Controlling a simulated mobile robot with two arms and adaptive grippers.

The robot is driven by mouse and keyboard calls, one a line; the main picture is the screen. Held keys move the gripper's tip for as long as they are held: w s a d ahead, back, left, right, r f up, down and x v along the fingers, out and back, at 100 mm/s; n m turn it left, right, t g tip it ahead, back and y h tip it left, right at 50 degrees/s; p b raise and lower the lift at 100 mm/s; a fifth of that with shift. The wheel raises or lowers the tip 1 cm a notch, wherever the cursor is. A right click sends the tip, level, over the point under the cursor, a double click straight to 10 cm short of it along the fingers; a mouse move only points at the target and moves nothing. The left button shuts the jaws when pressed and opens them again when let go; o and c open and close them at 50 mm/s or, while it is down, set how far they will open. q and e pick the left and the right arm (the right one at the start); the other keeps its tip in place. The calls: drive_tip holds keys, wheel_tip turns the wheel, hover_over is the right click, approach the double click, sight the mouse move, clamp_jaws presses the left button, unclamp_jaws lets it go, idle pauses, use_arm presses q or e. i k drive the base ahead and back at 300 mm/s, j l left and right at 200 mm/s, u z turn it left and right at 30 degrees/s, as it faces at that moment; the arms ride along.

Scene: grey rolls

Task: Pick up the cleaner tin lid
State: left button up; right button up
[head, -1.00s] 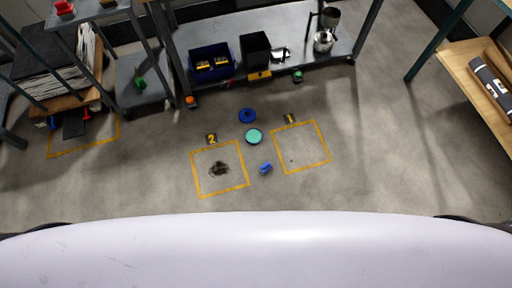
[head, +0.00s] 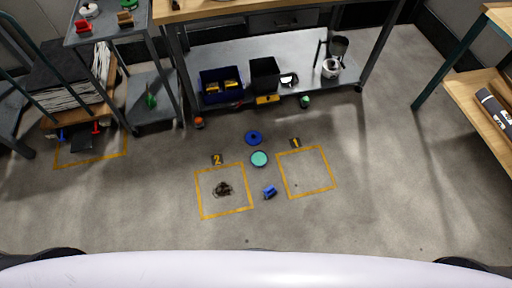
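A round teal disc (head: 259,159) with a dark rim lies on the concrete floor between two yellow-taped squares; it may be the cleaner tin lid or the top of a tin, I cannot tell which. A blue ring-shaped piece (head: 253,138) lies just behind it. A small blue object (head: 269,192) lies in front of it, between the squares. Neither of my grippers is in view. My own pale body fills the bottom edge.
Taped square 2 (head: 198,194) holds a dark debris pile (head: 223,189); taped square 1 (head: 333,168) is nearly bare. Behind stands a workbench with a lower shelf (head: 300,52) holding bins. A wooden shelf (head: 463,93) stands right. Floor in front is open.

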sight(254, 139)
drive_tip(key=i+l+u, duration=0.1)
drive_tip(key=l, duration=0.25)
drive_tip(key=i+l, duration=0.2)
drive_tip(key=l, duration=0.15)
drive_tip(key=i+l+u, duration=0.15)
drive_tip(key=l, duration=0.2)
drive_tip(key=i+l, duration=0.1)
drive_tip(key=l, duration=0.25)
drive_tip(key=i+l+u, duration=0.15)
drive_tip(key=l, duration=0.55)
drive_tip(key=i+u, duration=0.05)
drive_tip(key=i, duration=0.05)
